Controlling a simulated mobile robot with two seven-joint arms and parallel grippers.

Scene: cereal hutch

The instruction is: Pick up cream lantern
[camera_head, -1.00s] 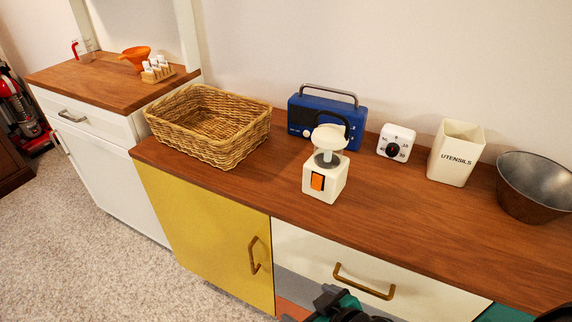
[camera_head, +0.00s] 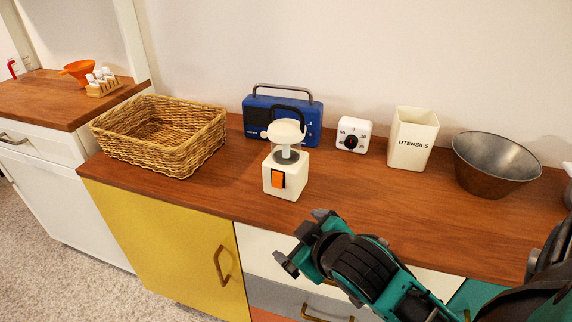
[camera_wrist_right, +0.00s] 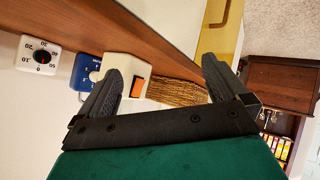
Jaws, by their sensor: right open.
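The cream lantern (camera_head: 287,163) stands upright on the wooden counter, with a square base, an orange switch, a pale domed top and a black handle. Its base also shows in the right wrist view (camera_wrist_right: 126,70), partly behind a finger. My right gripper (camera_head: 298,238) is open and empty in front of the counter's front edge, below and to the right of the lantern and apart from it. In the right wrist view the fingers of the gripper (camera_wrist_right: 163,82) are spread wide. My left gripper is not in view.
A blue radio (camera_head: 262,113) stands close behind the lantern. A wicker basket (camera_head: 165,135) is to its left. A white timer (camera_head: 353,134), a utensils holder (camera_head: 413,139) and a metal bowl (camera_head: 494,165) stand to the right. The counter front (camera_head: 400,225) is clear.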

